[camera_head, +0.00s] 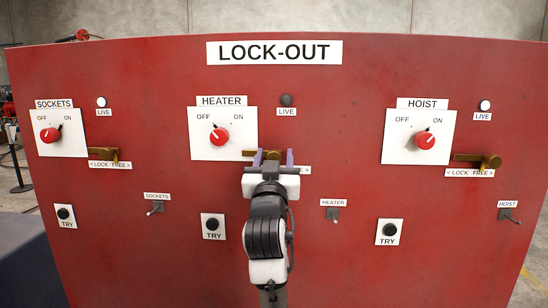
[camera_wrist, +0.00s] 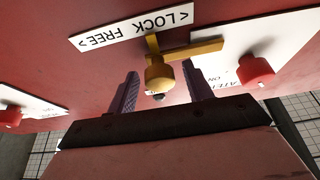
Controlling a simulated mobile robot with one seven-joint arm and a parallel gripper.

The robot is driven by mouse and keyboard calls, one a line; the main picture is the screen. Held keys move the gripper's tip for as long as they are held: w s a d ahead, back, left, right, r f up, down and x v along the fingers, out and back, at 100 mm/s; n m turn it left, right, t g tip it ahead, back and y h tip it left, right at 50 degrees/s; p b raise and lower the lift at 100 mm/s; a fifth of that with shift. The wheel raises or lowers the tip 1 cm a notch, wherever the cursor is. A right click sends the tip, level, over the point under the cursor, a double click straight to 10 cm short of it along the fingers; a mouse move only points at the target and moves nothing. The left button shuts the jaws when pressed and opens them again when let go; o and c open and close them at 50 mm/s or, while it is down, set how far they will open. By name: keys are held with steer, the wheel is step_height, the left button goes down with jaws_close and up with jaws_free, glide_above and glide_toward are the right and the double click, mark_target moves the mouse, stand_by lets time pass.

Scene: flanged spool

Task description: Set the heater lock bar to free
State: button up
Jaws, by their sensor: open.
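In the wrist view the bar (camera_wrist: 200,50) runs from a round brass knob (camera_wrist: 158,74) towards the heater's red dial (camera_wrist: 255,70); a short brass stub points at the LOCK FREE label (camera_wrist: 138,27). My gripper (camera_head: 273,157) is at the knob end of the bar and hides that end and most of the label in the head view. In the wrist view its purple-grey fingers (camera_wrist: 162,92) are apart, one each side of the knob, with visible gaps.
The heater dial (camera_head: 219,136) points towards OFF and its LIVE lamp (camera_head: 287,100) is dark. The sockets bar (camera_head: 101,151) and hoist bar (camera_head: 470,157) also extend left. A heater toggle (camera_head: 332,215) and TRY buttons sit lower on the red panel (camera_head: 340,140).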

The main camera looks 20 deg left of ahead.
mark_target(296, 145)
jaws_close()
steer(key=d, duration=0.2)
steer(key=w+d, duration=0.1)
steer(key=d, duration=0.1)
steer(key=shift+w+d, duration=0.2)
steer(key=shift+d, duration=0.2)
jaws_free()
steer(key=shift+d, duration=0.15)
steer(key=shift+s, duration=0.1)
